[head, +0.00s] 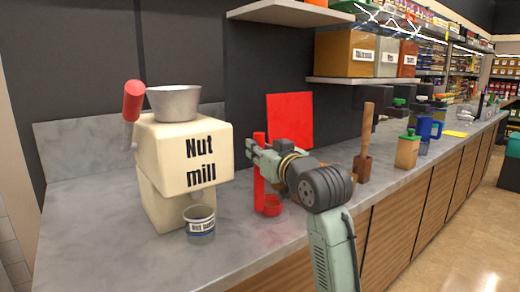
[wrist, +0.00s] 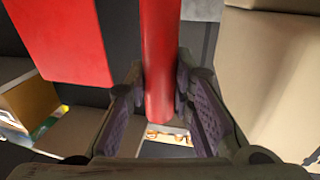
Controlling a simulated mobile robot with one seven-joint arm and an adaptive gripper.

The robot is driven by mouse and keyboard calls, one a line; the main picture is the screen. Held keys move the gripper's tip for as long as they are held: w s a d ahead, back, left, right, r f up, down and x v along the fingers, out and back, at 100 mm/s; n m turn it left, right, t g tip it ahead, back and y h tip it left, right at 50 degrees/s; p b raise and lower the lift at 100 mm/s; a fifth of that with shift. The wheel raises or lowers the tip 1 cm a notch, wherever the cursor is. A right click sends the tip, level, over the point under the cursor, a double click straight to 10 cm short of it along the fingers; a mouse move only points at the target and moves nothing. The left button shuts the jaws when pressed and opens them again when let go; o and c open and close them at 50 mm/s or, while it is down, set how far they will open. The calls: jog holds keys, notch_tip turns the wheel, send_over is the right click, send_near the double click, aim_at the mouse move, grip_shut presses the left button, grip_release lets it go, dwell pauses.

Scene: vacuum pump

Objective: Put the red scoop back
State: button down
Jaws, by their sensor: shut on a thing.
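The red scoop (head: 259,190) is upright, with its long handle up and its round cup at the bottom, close over or on the counter; I cannot tell whether it touches. My gripper (head: 257,155) is shut on the scoop's handle from the right. In the wrist view the red handle (wrist: 160,50) runs between the two fingers of my gripper (wrist: 162,100). A flat red panel (head: 291,121) is at the wall behind the scoop, and it also shows at the upper left of the wrist view (wrist: 60,40).
The cream nut mill (head: 185,165) stands left of the scoop, with a labelled cup (head: 199,221) at its front. A brown scoop with a wooden handle (head: 368,130) and a green-lidded container (head: 407,150) stand to the right. Shelves (head: 362,80) overhang the counter (head: 110,245). The counter's front left is clear.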

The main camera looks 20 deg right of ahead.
jog(key=c, duration=1.4)
grip_release()
jog(key=shift+f, duration=0.1)
jog(key=s+d+b, duration=0.1)
jog(key=s+b, duration=0.1)
jog(key=s, duration=1)
jog(key=shift+d+r, duration=0.25)
jog(key=shift+d, duration=0.15)
